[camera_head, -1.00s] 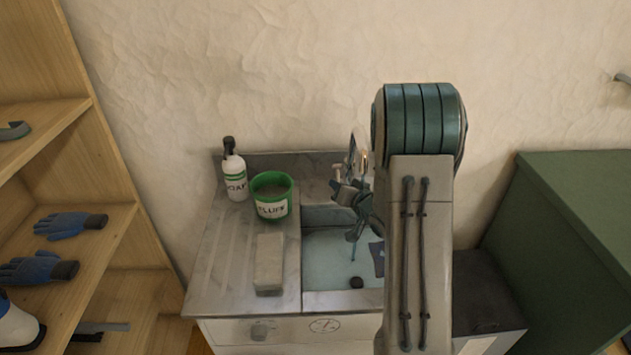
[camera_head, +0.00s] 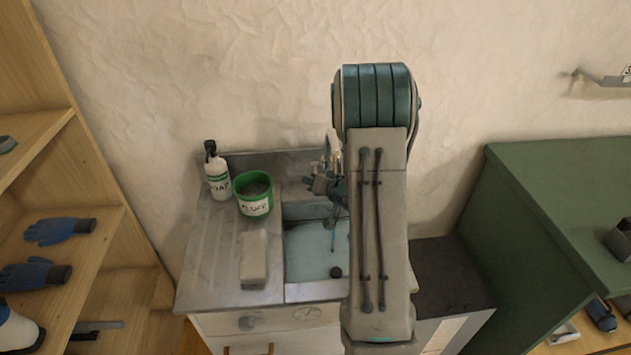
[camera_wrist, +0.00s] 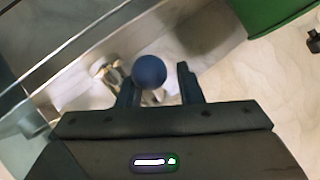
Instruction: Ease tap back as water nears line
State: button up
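The sink basin (camera_head: 305,269) holds pale blue water, with a dark round thing (camera_head: 336,272) showing in it. No fill line can be made out. The tap is mostly hidden behind my arm in the head view. In the wrist view, a round dark blue knob (camera_wrist: 149,71) shows beside pale metal tap parts (camera_wrist: 108,74). My gripper (camera_wrist: 158,85) is open, its two dark fingers apart on either side of the knob's lower part. The left finger is close to the knob, with a gap on the right. I cannot tell whether they touch.
A soap bottle (camera_head: 217,172), a green tub (camera_head: 254,193) and a pale block (camera_head: 254,258) stand on the drainboard left of the basin. A wooden shelf with blue gloves (camera_head: 58,231) is at left. A green cabinet (camera_head: 560,190) stands at right.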

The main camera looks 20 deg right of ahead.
jog(key=shift+d+r, duration=0.1)
jog(key=shift+d, duration=0.1)
jog(key=shift+s+d+r, duration=0.1)
jog(key=shift+s+r, duration=0.1)
jog(key=shift+s, duration=0.1)
jog(key=v, duration=1.3)
jog(key=shift+b, duration=0.3)
jog(key=shift+s+f, duration=0.1)
